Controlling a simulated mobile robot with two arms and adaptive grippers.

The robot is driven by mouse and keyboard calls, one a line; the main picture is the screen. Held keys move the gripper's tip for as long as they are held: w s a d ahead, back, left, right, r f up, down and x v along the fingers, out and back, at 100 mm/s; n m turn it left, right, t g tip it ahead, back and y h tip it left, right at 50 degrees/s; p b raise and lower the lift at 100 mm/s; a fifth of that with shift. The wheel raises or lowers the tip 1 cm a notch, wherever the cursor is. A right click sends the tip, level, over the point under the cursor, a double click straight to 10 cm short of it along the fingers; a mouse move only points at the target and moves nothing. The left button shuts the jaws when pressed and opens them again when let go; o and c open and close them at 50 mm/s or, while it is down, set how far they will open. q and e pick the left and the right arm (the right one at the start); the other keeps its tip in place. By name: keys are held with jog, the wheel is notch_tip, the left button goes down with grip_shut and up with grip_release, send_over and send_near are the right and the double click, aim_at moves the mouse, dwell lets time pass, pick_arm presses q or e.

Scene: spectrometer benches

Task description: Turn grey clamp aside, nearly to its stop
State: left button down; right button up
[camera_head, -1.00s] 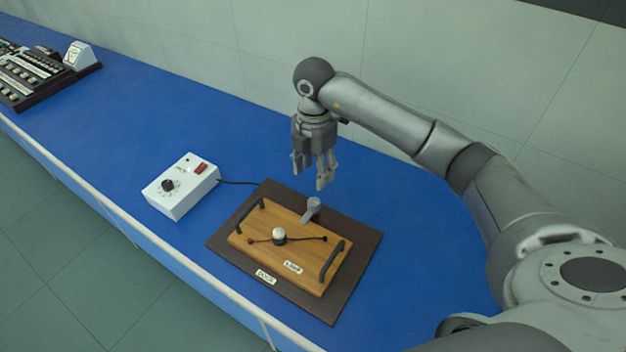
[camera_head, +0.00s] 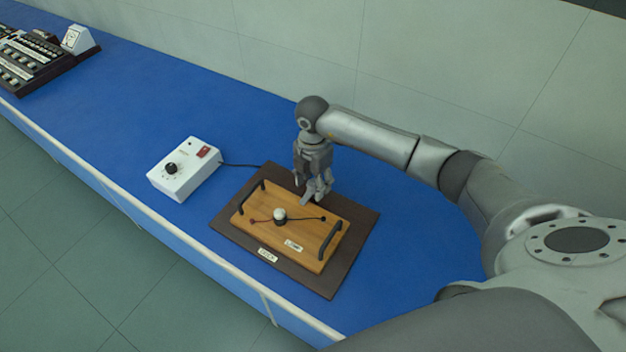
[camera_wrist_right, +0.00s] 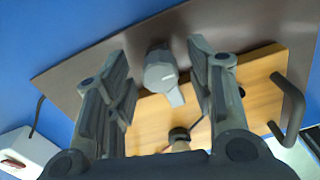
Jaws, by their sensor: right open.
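The grey clamp (camera_head: 306,200) sits at the back edge of a wooden board (camera_head: 300,253). In the right wrist view the clamp (camera_wrist_right: 161,72) shows as a round grey head with a short arm pointing over the board. My right gripper (camera_head: 320,197) is above the clamp, pointing down. In the right wrist view the open fingers of the right gripper (camera_wrist_right: 160,85) stand on either side of the clamp, with a gap on both sides. Whether they reach its height is hard to tell. My left gripper is not in view.
The board has two dark handles (camera_head: 329,240), a white-topped post (camera_head: 280,214) and wires, and rests on a brown base (camera_head: 355,257). A white control box (camera_head: 184,170) with a knob stands to the left, cabled to it. Blue bench (camera_head: 420,230) is clear to the right.

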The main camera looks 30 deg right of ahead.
jog(key=c, duration=1)
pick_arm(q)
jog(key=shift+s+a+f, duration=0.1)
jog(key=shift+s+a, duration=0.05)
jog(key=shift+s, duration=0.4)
pick_arm(e)
jog(key=shift+c, duration=0.2)
